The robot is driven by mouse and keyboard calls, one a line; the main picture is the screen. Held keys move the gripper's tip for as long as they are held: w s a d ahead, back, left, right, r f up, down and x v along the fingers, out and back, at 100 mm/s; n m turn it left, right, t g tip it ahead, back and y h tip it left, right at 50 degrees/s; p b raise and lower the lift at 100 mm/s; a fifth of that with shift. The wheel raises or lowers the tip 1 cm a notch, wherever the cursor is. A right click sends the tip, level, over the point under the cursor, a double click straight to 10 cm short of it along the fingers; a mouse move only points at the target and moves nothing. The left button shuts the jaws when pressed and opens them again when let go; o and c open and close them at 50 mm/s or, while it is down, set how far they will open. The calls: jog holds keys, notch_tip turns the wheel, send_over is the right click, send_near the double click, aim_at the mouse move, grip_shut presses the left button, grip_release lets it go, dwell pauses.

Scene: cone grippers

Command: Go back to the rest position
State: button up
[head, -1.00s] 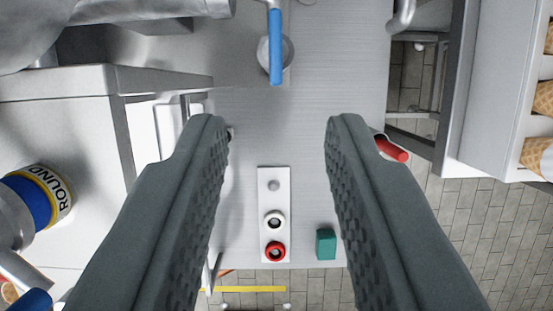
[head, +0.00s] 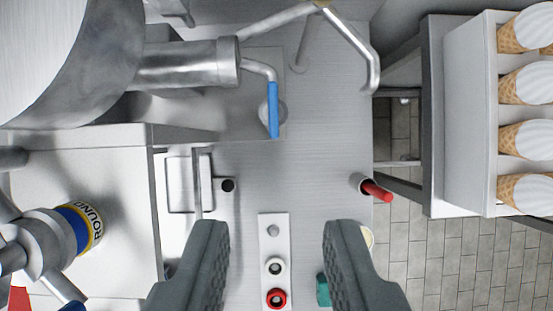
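My gripper (head: 275,240) is open and empty, with its two dark grey fingers wide apart at the bottom of the view. It is above the metal counter (head: 310,170). A white strip (head: 274,247) with a grey, a white and a red round piece shows between the fingers. A teal block (head: 323,290) is partly hidden by the right finger.
Several ice-cream cones (head: 525,85) stand on a white rack (head: 470,110) at right. A blue-handled lever (head: 273,108) hangs from metal pipework at the top. A red-handled piece (head: 376,190) juts from the counter's right edge. A machine (head: 75,60) fills the upper left.

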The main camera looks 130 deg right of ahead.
jog(key=s+d+f+m+t+h, duration=0.1)
jog(key=s+d+f+m+t, duration=0.1)
jog(key=s, duration=0.6)
jog(key=s+d+f+m+t+h, duration=0.1)
jog(key=s+d+f+m+t, duration=0.2)
jog(key=s+f+t, duration=0.4)
jog(key=s+d+f+m+t+h, duration=0.1)
jog(key=s+d+f+m+t, duration=0.2)
jog(key=s, duration=0.6)
notch_tip(320, 180, down, 3)
jog(key=shift+s+d+r+m+t, duration=0.15)
jog(key=shift+d+m+t, duration=0.15)
jog(key=shift+t, duration=0.7)
